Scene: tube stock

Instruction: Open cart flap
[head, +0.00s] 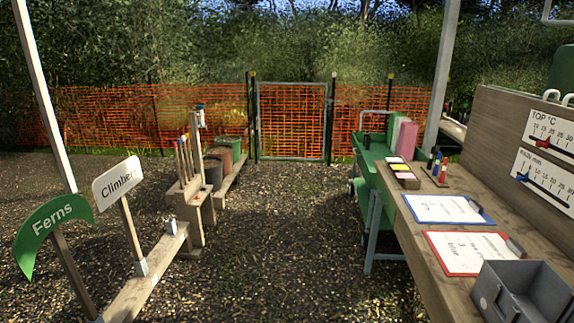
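A green cart (366,150) with a light metal handle at its far end stands right of centre, against the far end of the workbench. Pale legs and dark wheels show at its left side. A dark green upright piece and a pink-and-white block show on or behind it. I cannot tell which part is the flap, or whether it is open or shut. The bench hides part of the cart's right side. Neither of my grippers is in view.
The wooden workbench (415,235) along the right holds clipboards, a grey bin (523,292) and markers.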

